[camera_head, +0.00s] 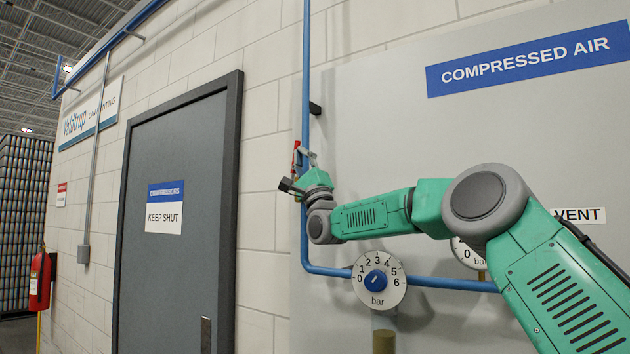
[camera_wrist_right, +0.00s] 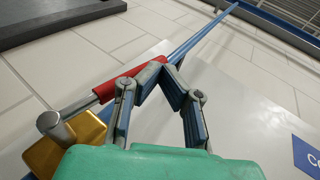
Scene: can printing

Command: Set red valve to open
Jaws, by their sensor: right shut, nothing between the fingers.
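The red valve handle (camera_head: 296,158) shows small and upright at the vertical blue pipe (camera_head: 305,90) in the head view, partly hidden by my right gripper (camera_head: 308,160). In the right wrist view the red sleeve (camera_wrist_right: 122,82) sits on a metal lever that joins a brass valve body (camera_wrist_right: 75,142) at lower left. The lever points roughly along the pipe; its exact angle is hard to tell. My right gripper (camera_wrist_right: 168,72) is shut and empty, its fingertips close beside the sleeve's far end. I cannot tell whether they touch. My left gripper is not in view.
A gauge (camera_head: 378,281) with a blue centre is below my right forearm, and a second gauge (camera_head: 467,253) is partly hidden behind my arm. A grey door (camera_head: 180,260) and a fire extinguisher (camera_head: 40,280) stand left.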

